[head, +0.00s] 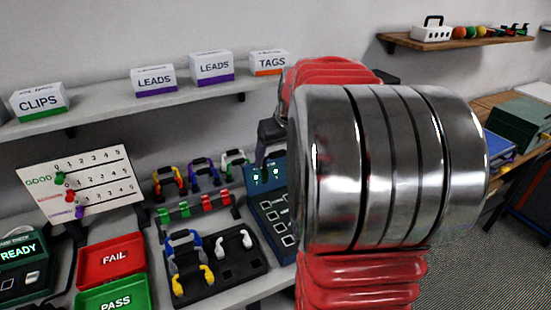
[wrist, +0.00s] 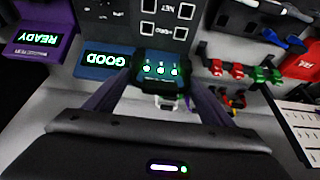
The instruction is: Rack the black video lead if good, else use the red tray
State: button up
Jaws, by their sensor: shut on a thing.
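My gripper (wrist: 160,88) is shut on a dark thing, which I take to be the black video lead; the fingers and tester hide most of it. The fingertips are at the end of the blue tester (wrist: 92,62), beside a panel with three lit dots (wrist: 161,69). In the head view my gripper (head: 272,135) is partly hidden by my arm, just above the tester (head: 268,207). The red tray (head: 112,260), marked FAIL, lies at the lower left, behind the green tray (head: 115,297) marked PASS.
A rack with red and green clips (head: 207,203) and several coloured leads stands left of the tester. A black tray (head: 222,278) with leads is in front of it. A purple device (wrist: 40,40) reads READY. A scoreboard (head: 97,163) stands at the left. My arm hides the middle.

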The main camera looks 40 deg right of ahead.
jog(key=shift+r, duration=1.15)
jog(key=shift+s, duration=0.1)
